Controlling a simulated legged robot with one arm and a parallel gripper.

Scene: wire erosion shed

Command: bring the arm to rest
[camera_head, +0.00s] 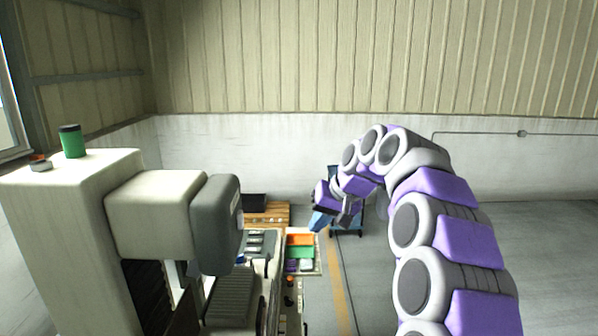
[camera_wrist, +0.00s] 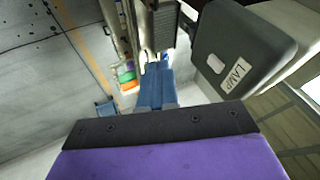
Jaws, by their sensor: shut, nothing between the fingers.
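My purple and white arm rises on the right of the head view, bends over at the top and reaches left. My gripper (camera_head: 317,224) hangs at its end, apart from the grey machine head (camera_head: 223,222) to its left. In the wrist view the blue fingers of my gripper (camera_wrist: 156,64) lie together with nothing held.
A pale machine column (camera_head: 80,220) stands at left, with a green cup (camera_head: 71,141) on top. In the wrist view the machine head (camera_wrist: 228,52) carries a LAMP label. Orange and green bins (camera_head: 300,246) sit below my gripper. A blue cart (camera_head: 347,233) stands behind it. Floor at right is clear.

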